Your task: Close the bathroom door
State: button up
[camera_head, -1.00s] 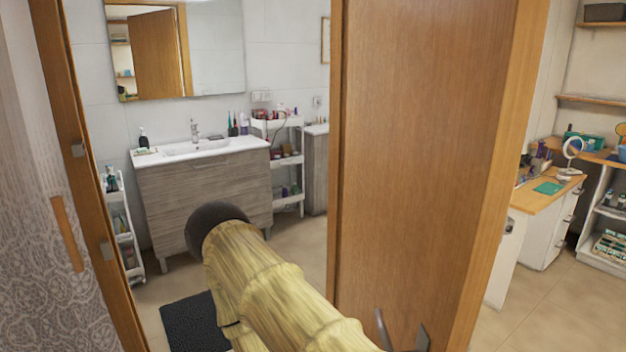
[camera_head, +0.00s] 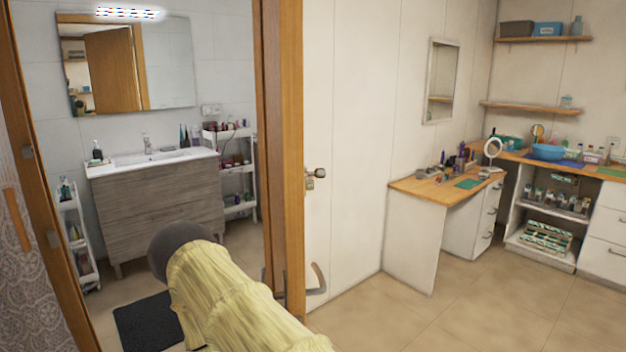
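The brown wooden bathroom door (camera_head: 292,130) stands open. I see it nearly edge-on, right of the bathroom opening, with metal levers (camera_head: 318,280) low on it. The wooden door frame (camera_head: 50,215) stands at the left of the opening, with metal hinge or latch plates on it. My yellowish, ribbed arm (camera_head: 225,300) rises from the bottom centre toward the upper left, left of the door, and ends in a dark rounded part. Its outline overlaps the lower door edge; I cannot tell whether they touch. No gripper fingers are visible.
Inside the bathroom are a grey vanity (camera_head: 155,210), white carts (camera_head: 238,185) and a dark mat (camera_head: 150,322). Right of the door are a white panel with a knob (camera_head: 316,178), a wooden-topped desk (camera_head: 430,190) and shelving. Floor (camera_head: 450,315) is clear at lower right.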

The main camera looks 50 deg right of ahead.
aim_at(283, 22)
jog(key=k, duration=0.7)
jog(key=z, duration=1.7)
jog(key=i, duration=1.95)
jog(key=u, duration=0.15)
jog(key=k, duration=0.75)
jog(key=u, duration=0.7)
